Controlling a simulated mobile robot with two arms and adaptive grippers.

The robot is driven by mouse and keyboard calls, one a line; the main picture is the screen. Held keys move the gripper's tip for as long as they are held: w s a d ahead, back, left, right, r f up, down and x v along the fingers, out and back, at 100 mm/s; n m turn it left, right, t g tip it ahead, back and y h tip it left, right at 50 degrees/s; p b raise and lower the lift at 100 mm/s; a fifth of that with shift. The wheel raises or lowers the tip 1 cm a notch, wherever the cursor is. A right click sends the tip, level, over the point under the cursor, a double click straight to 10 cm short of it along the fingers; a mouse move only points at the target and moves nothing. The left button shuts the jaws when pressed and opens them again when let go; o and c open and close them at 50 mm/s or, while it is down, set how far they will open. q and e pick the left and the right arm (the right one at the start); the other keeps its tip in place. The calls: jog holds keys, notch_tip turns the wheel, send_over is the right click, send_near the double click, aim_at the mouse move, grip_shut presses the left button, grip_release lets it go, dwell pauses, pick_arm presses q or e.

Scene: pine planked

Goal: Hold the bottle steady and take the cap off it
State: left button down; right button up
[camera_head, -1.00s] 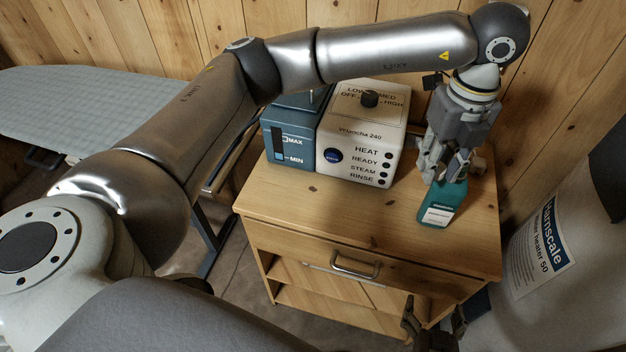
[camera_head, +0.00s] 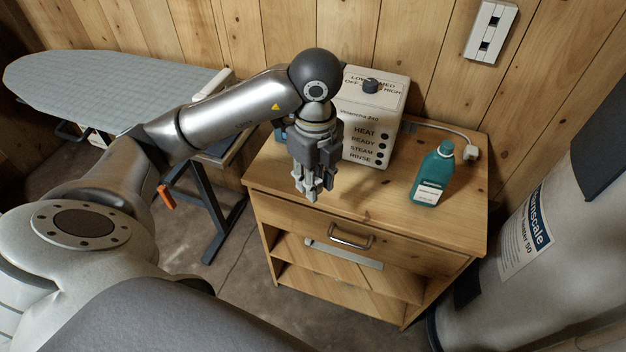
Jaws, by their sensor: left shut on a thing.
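The teal bottle (camera_head: 430,178) with a white label stands upright on the right part of the wooden cabinet top. Its narrow neck is bare at the top, with no cap seen on it. My left gripper (camera_head: 312,192) is left of the bottle, in front of the steam station and apart from both. Its fingers point down and are shut on the small cap, which they mostly hide. My right gripper is not in view; nothing holds the bottle.
The white steam station (camera_head: 372,112) stands behind my left gripper, its cord running to a plug (camera_head: 470,153) behind the bottle. A wooden cabinet (camera_head: 390,215) has free top around the bottle. An ironing board (camera_head: 110,85) is at left, a tank (camera_head: 525,250) at right.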

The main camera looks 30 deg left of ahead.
pick_arm(q)
jog(key=shift+n, duration=0.3)
jog(key=w+a+f, duration=0.2)
jog(key=w+f, duration=0.1)
jog(key=w+a+f+p, duration=0.1)
jog(key=w+a+f, duration=0.2)
jog(key=w+a+f+p, duration=0.1)
jog(key=w+a+f, duration=0.1)
jog(key=w+f, duration=0.1)
jog(key=shift+w+a+f, duration=0.1)
jog(key=shift+w+a, duration=0.05)
jog(key=shift+w, duration=0.45)
jog(key=shift+w+a+f, duration=0.15)
jog(key=shift+w+f, duration=0.15)
jog(key=shift+f, duration=0.1)
notch_tip(320, 180, down, 3)
jog(key=shift+p, duration=0.7)
jog(key=shift+f, duration=0.1)
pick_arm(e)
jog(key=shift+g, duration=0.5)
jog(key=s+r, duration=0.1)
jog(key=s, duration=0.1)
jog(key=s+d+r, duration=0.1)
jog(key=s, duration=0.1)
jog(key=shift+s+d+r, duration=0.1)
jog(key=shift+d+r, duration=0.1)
pick_arm(q)
jog(key=shift+f, duration=0.1)
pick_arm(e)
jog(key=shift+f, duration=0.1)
